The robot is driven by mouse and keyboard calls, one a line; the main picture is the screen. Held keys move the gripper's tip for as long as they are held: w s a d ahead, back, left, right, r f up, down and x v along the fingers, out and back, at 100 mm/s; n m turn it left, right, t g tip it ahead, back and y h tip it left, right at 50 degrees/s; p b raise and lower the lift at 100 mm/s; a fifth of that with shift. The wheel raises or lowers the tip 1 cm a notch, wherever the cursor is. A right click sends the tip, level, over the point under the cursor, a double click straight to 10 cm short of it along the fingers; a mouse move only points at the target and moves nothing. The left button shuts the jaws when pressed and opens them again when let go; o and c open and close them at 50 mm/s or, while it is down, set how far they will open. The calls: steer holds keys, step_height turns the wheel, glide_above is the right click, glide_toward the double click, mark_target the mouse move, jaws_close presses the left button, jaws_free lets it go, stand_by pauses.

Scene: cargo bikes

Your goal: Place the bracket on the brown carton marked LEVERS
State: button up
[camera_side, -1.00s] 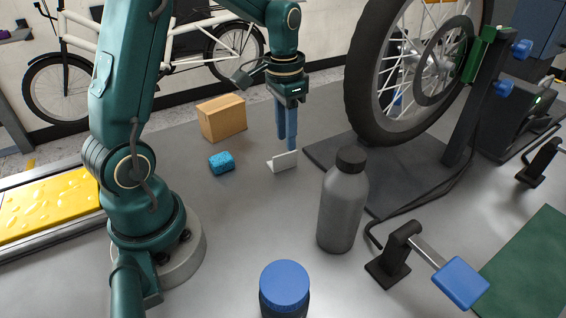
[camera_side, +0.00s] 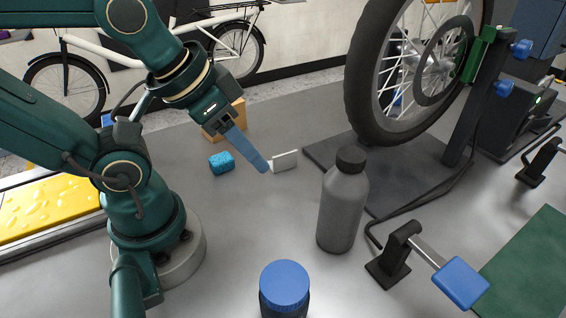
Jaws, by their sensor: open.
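The bracket (camera_side: 286,161) is a small white angled piece on the grey bench near the middle of the side view. My gripper (camera_side: 264,167) has long blue fingers slanting down to the right, with their tips at the bracket's left end. The jaws are open; I cannot tell whether the tips touch the bracket, and they cover its left end. The brown carton (camera_side: 240,112) stands behind my gripper, which hides part of it. No LEVERS marking can be read from here.
A blue sponge-like block (camera_side: 221,162) lies left of the fingers. A grey bottle (camera_side: 342,208) and a blue-lidded jar (camera_side: 285,285) stand in front. The wheel stand's dark base (camera_side: 400,175) lies right of the bracket.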

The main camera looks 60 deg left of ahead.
stand_by(0.3)
steer(key=m+g, duration=0.2)
steer(key=g, duration=0.2)
glide_above(285, 154)
steer(key=d, duration=0.2)
step_height(285, 154, down, 5)
steer(key=shift+n+g, duration=0.6)
steer(key=shift+g, duration=0.2)
steer(key=f, duration=0.1)
steer(key=a+f, duration=0.1)
steer(key=f, duration=0.1)
steer(key=a+f, duration=0.1)
steer(key=f, duration=0.1)
steer(key=shift+w, duration=0.1)
steer(key=shift+f, duration=2.4)
